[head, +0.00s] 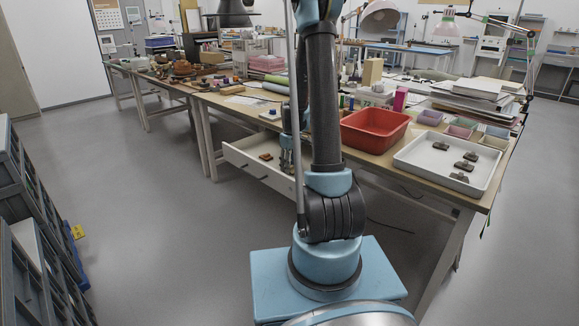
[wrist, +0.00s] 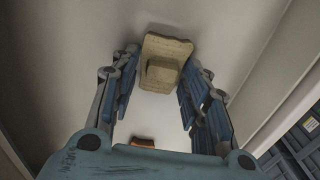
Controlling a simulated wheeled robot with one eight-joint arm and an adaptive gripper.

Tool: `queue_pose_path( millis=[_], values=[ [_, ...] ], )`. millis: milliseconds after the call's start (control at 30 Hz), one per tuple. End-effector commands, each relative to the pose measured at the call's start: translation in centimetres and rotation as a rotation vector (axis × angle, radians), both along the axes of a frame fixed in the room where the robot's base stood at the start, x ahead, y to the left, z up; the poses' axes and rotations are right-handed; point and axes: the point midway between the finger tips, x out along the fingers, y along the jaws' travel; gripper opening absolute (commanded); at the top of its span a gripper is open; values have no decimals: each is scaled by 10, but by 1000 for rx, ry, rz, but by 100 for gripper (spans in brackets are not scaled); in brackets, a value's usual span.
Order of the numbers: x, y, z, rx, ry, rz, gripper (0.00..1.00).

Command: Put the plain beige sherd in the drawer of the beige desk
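The plain beige sherd (wrist: 168,46) with a raised block on it shows in the wrist view, on the pale floor of the drawer. My gripper (wrist: 161,72) is over it, with its fingers spread to either side of the block and a gap visible at the left finger. In the head view my gripper (head: 287,158) reaches down into the open white drawer (head: 248,165) of the beige desk (head: 232,108). I cannot make out the beige sherd there, behind the gripper and arm.
An orange-brown piece (head: 266,156) lies in the drawer, also in the wrist view (wrist: 143,142). On the desk are a red tub (head: 374,130) and a white tray (head: 425,166) with several dark sherds. Grey crates (head: 28,220) stand at left. Floor between is clear.

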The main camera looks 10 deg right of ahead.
Motion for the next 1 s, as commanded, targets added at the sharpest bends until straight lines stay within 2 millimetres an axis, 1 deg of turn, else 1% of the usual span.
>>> queue_pose_path(
  millis=[367,467,567,667,1000],
  values=[
    [0,0,1,0,0,0,58],
    [0,0,4,0,0,0,58],
    [0,0,12,0,0,0,58],
    [-1,-1,24,0,0,0,58],
    [-1,-1,75,0,0,0,58]
  ],
)
